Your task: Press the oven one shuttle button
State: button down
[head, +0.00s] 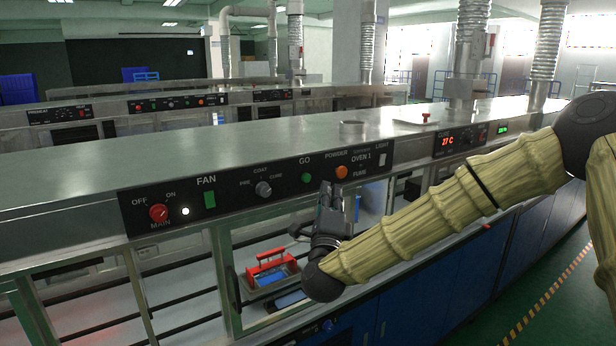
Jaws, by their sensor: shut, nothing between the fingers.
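The black control panel (235,192) runs along the front of the near metal machine. Its right part carries an "OVEN 1" label, a green button (307,178) under "GO" and an orange button (342,172) under "POWDER". A white switch (382,160) sits under "LIGHT". The small print around "OVEN 1" is too small to read surely, and I cannot tell which control is the shuttle button. My gripper (328,196) is shut and empty, pointing up just in front of the panel's lower edge, below the orange button. It hides part of the panel there; contact cannot be told.
A red main knob (158,212), a green fan switch (209,200) and a grey selector knob (263,189) sit left on the panel. A red-handled tray (270,272) stands in the opening below. A further panel with a red display (447,141) lies to the right.

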aim_at(306, 178)
jog(key=shift+w+a+b, duration=0.2)
jog(key=shift+w+a, duration=0.45)
jog(key=shift+w, duration=0.25)
jog(key=shift+w+a+b, duration=0.2)
jog(key=shift+w+a, duration=0.45)
jog(key=shift+w, duration=0.25)
jog(key=shift+w+a+f+b, duration=0.1)
jog(key=shift+w+b, duration=0.05)
jog(key=shift+b, duration=0.2)
jog(key=shift+w+a, duration=0.2)
